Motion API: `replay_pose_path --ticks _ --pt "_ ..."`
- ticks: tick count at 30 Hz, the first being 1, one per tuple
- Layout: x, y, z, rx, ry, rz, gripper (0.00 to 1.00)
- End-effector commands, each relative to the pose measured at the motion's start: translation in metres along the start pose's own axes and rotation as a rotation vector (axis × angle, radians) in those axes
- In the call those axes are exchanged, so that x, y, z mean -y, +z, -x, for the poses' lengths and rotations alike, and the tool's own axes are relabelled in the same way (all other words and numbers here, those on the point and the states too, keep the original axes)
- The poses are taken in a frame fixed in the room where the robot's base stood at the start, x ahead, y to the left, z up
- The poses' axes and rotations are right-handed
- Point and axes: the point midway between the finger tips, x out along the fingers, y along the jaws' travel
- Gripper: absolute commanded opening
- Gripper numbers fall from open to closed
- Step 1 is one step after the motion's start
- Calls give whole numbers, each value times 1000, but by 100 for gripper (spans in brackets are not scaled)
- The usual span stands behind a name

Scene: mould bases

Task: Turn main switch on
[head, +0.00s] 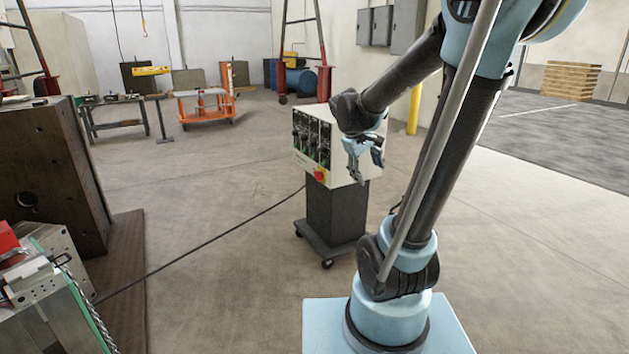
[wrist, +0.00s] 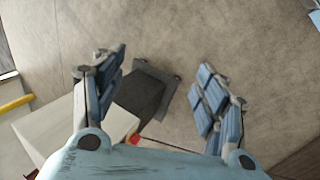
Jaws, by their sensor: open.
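A beige control box (head: 342,172) stands on a dark wheeled pedestal (head: 336,211) in the middle of the head view. Its front has a black panel (head: 311,138) with several small controls. A red switch (head: 319,176) sits at the lower right of that front. My gripper (head: 364,166) is open and empty, pointing down beside the box and overlapping its right side in the picture. In the wrist view, the box (wrist: 45,133) is at lower left, with a small red part (wrist: 134,138) at its edge, partly hidden by my gripper. The switch's position cannot be read.
A cable (head: 200,254) runs over the floor from the box to the lower left. Large mould blocks (head: 52,165) stand at the left. An orange cart (head: 205,106) and a workbench (head: 125,110) are farther back. The floor around the pedestal is mostly clear.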

Motion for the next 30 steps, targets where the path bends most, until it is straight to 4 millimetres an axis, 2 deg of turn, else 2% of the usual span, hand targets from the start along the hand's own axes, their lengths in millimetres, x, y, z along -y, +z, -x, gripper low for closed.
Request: replay_pose_path --ticks 1,6,15,23,30 --pt "-5 -15 -1 1 19 25 67" --pt "-18 -61 -7 10 89 113 67" --pt "-28 -144 -23 27 214 266 67" --pt "-23 -216 -42 44 325 392 67" --pt "-6 -280 -64 63 429 504 67"
